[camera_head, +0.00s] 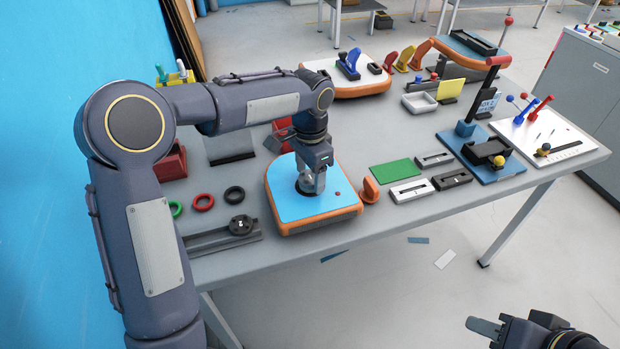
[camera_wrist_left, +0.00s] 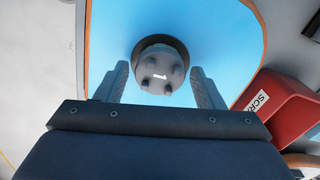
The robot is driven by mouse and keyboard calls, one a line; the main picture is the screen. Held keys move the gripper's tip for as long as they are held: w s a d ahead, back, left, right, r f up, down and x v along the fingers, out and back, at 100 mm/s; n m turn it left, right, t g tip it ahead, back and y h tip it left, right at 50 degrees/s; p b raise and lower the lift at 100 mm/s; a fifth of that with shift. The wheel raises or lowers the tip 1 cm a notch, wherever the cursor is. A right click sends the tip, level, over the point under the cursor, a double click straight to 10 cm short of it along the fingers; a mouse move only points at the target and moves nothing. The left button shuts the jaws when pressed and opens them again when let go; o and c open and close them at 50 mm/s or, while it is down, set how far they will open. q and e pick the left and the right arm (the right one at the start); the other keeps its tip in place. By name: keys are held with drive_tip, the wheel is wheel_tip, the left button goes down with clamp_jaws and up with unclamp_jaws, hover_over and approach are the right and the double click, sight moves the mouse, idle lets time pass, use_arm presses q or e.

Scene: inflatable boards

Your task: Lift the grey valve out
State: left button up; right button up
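The grey valve (camera_wrist_left: 161,72) is a round knob with dark recesses. It sits in a dark round opening in the blue top of an orange-edged inflatable board (camera_head: 335,203); the blue top also fills much of the left wrist view (camera_wrist_left: 220,30). My left gripper (camera_head: 311,186) points down over the valve. In the left wrist view its fingers (camera_wrist_left: 160,80) stand on either side of the valve, with narrow gaps showing. In the head view the fingers largely hide the valve. My right gripper (camera_head: 486,328) is at the bottom right, away from the table, its opening unclear.
An orange fin (camera_head: 370,190) is at the board's right. Red (camera_head: 203,202) and black rings (camera_head: 234,194) lie to the left. A second board (camera_head: 345,88) is behind.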

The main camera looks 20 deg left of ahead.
use_arm(q)
drive_tip(key=c, duration=0.7)
drive_tip(key=shift+c, duration=0.2)
